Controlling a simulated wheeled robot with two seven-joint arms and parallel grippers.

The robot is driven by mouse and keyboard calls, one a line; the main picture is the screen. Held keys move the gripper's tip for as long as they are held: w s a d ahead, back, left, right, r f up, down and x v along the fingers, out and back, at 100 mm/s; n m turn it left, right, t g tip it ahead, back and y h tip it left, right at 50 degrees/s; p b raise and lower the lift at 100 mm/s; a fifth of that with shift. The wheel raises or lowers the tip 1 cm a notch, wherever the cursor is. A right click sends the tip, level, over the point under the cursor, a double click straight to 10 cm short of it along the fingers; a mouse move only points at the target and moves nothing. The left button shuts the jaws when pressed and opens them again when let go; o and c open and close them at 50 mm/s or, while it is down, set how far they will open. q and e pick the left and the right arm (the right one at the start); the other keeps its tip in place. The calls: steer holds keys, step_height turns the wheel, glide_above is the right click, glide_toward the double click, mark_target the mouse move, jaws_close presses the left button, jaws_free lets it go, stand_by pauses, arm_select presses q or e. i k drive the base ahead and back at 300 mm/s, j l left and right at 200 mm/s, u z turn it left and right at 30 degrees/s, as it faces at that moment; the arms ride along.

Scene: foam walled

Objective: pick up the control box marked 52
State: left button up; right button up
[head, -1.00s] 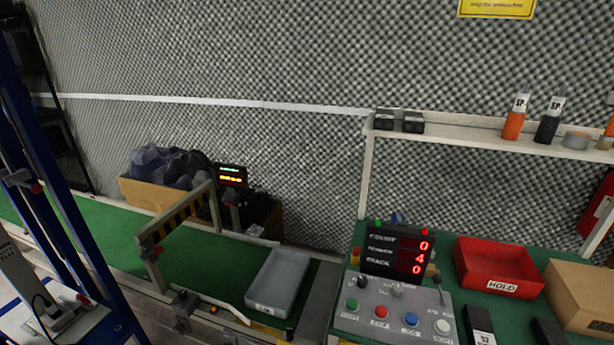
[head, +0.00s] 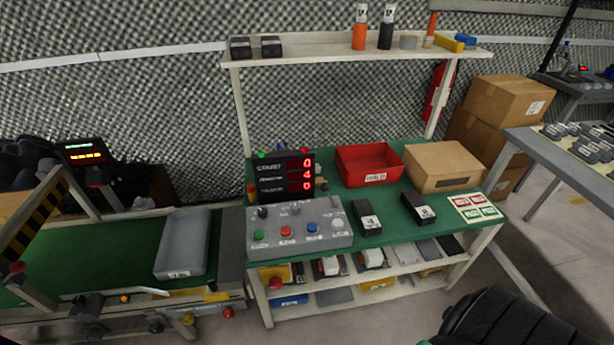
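Two black boxes with white labels lie on the green bench top (head: 390,231). The left black box (head: 366,217) is just right of the grey button panel. The right black box (head: 419,208) is in front of the cardboard box. Their label marks are too small and blurred to read with certainty, so I cannot tell which one is marked 52. Two smaller dark boxes, one at left (head: 240,49) and one at right (head: 271,47), sit on the shelf above. Neither of my grippers is in view.
A grey button panel (head: 270,236), a display (head: 285,178), a red bin (head: 368,164) and a cardboard box (head: 442,167) stand on the bench. A conveyor with a grey tray (head: 181,243) is at left. A grey table (head: 580,160) is at right. Floor shows in front.

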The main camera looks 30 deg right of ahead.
mark_target(366, 217)
steer(key=z, duration=1.55)
steer(key=i+l, duration=0.1)
steer(key=l, duration=0.35)
steer(key=i+l+u, duration=0.1)
steer(key=l, duration=0.35)
steer(key=i+l, duration=0.1)
steer(key=l, duration=0.35)
